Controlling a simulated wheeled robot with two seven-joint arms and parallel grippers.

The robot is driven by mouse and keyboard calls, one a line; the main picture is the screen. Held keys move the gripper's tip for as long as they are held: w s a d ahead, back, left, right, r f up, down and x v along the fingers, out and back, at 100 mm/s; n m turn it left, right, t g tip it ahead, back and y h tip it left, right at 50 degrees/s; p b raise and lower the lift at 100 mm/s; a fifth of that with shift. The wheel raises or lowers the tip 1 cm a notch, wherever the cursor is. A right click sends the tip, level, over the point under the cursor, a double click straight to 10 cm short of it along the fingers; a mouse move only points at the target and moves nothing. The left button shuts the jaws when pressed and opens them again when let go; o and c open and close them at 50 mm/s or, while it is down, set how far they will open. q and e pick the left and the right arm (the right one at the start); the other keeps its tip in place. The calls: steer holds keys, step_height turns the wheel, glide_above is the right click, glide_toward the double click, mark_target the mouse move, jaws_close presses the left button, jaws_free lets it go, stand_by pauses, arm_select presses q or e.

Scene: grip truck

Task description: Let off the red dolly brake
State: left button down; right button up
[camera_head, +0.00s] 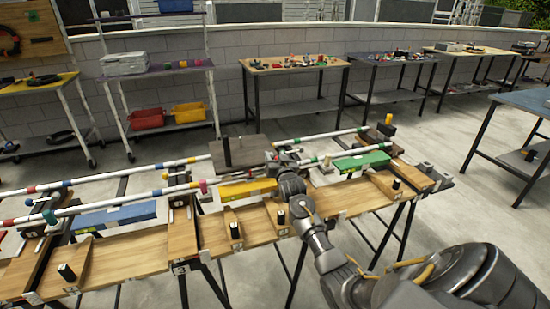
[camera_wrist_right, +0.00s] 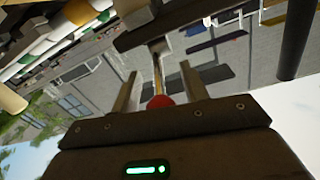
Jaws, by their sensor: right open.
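In the right wrist view a red ball knob (camera_wrist_right: 160,102) on a thin pale lever shows between the two fingers of my right gripper (camera_wrist_right: 160,92). The fingers are open, one on each side of the knob, with a visible gap to each. In the head view my right gripper (camera_head: 284,158) is at the right end of a dark dolly platform (camera_head: 250,150) with an upright black post. The red knob is hidden there behind my gripper and wrist. My left gripper is not in view.
White rails (camera_head: 120,180) with coloured bands run along a wooden bench (camera_head: 150,250). Blue (camera_head: 115,217), yellow (camera_head: 247,190) and green (camera_head: 362,160) blocks lie by the rails. Short black-topped pegs stand along the front. Other tables stand behind, with open floor between.

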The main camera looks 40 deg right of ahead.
jaws_close()
stand_by(0.3)
